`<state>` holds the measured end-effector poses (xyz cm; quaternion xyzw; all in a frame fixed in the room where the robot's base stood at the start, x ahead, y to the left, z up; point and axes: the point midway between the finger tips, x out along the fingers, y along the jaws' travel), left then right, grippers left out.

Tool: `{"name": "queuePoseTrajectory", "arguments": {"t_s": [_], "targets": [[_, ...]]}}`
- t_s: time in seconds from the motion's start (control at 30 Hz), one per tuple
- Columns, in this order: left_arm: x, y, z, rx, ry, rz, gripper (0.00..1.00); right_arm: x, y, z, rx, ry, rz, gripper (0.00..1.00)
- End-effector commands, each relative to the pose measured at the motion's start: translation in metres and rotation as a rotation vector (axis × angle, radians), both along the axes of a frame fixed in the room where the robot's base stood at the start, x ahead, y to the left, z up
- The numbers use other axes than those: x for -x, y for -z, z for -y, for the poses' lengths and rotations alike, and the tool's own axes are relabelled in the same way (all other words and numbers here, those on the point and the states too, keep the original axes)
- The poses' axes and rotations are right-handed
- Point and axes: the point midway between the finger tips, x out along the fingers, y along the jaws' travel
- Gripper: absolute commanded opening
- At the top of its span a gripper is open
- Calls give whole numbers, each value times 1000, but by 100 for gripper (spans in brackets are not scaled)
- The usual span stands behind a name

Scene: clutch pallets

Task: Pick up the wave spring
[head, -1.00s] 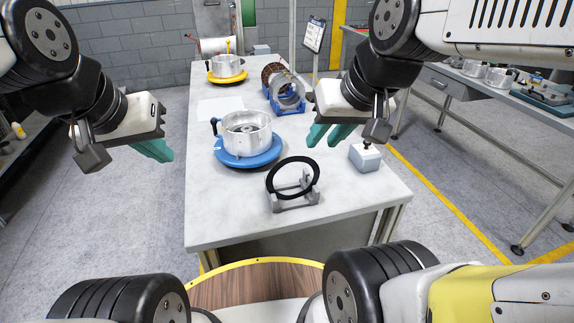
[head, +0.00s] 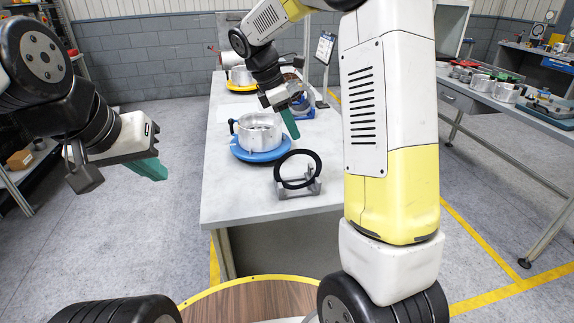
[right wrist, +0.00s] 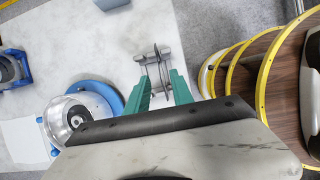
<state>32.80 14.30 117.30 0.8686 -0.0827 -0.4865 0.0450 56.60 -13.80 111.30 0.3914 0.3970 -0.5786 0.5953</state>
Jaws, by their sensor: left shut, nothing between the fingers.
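The wave spring looks to be the thin black ring (head: 317,165), standing tilted in a grey stand (head: 290,191) near the table's front edge. In the right wrist view the ring (right wrist: 163,72) shows nearly edge-on in its stand (right wrist: 144,58), beyond the fingertips. My right gripper (head: 290,122) hangs behind and above the ring, pointing down. The right wrist view shows its teal fingers (right wrist: 161,84) apart with nothing gripped. My left gripper (head: 150,168) is shut and empty, left of the table.
A silver housing (head: 258,131) sits on a blue round base (head: 262,152) just left of the ring. A blue stand with a metal part is farther back, as is a yellow base (head: 243,87). A side bench with parts (head: 480,82) stands at right.

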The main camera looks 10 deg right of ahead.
Motion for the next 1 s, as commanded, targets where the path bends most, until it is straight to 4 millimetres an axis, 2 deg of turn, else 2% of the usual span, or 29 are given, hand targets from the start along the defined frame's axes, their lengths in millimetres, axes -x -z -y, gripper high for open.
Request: {"name": "queuePoseTrajectory", "arguments": {"t_s": [0.27,0.6,0.9,1.0], "targets": [[0,0,0,0,0,0,0,-2,27,9,7,-13,-10,28],[0,0,0,0,0,0,0,-4,71,21,6,-10,-9,28],[0,0,0,0,0,0,0,-5,76,23,5,-10,-6,28],[0,0,0,0,0,0,0,-5,76,23,5,-10,-6,10]]}}
